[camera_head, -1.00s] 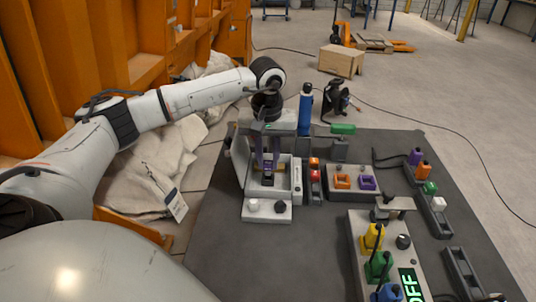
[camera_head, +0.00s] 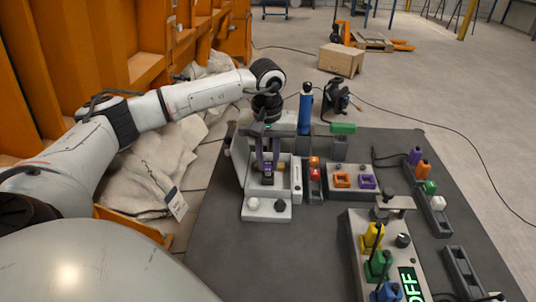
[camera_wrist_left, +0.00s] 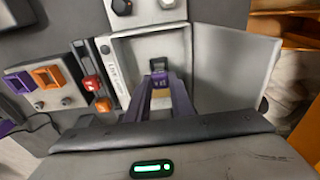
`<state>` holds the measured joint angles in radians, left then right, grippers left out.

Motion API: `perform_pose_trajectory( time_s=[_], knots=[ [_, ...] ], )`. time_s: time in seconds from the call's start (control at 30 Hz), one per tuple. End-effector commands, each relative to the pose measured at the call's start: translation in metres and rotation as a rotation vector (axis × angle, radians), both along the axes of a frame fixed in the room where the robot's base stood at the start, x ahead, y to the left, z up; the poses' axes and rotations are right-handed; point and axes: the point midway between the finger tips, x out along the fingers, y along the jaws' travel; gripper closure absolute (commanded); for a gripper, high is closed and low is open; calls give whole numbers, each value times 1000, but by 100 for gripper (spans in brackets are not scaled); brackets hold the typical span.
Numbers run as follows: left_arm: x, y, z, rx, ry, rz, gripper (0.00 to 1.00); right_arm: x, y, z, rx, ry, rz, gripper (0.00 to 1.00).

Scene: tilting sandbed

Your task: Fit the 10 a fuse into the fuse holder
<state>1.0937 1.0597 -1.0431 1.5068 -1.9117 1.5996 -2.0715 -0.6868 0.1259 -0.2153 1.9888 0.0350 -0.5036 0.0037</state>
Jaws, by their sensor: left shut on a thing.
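My left gripper (camera_head: 268,158) reaches down into an open grey box (camera_head: 267,208), which appears to house the fuse holder. Its purple fingers also show in the wrist view (camera_wrist_left: 168,98). They are shut on a small tan piece (camera_wrist_left: 161,99), apparently the fuse; its rating cannot be read. A dark block (camera_wrist_left: 158,65) lies just beyond the fingertips inside the box, apparently the holder. Whether the fuse touches or sits in it cannot be told. The box's lid (camera_wrist_left: 232,75) stands open beside the gripper. My right gripper is not in view.
A narrow rack with red and orange pieces (camera_head: 315,168) stands right of the box. Further right are a panel with orange and purple sockets (camera_head: 341,181) and a control panel reading OFF (camera_head: 410,284). A blue cylinder (camera_head: 305,110) stands behind. The dark mat (camera_head: 222,250) is clear at front left.

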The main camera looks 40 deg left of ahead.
Motion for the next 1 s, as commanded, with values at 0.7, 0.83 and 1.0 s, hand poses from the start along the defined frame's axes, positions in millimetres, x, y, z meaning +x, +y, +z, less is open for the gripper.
perform_pose_trajectory(
  time_s=[0.7, 0.83, 1.0],
  knots=[
    [0, 0, -13, 0, 0, 0, 100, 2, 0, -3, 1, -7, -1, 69],
    [0, 0, -14, 0, 0, 0, 100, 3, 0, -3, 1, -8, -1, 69],
    [0, 0, -13, 0, 0, 0, 100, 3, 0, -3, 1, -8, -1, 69]
  ],
)
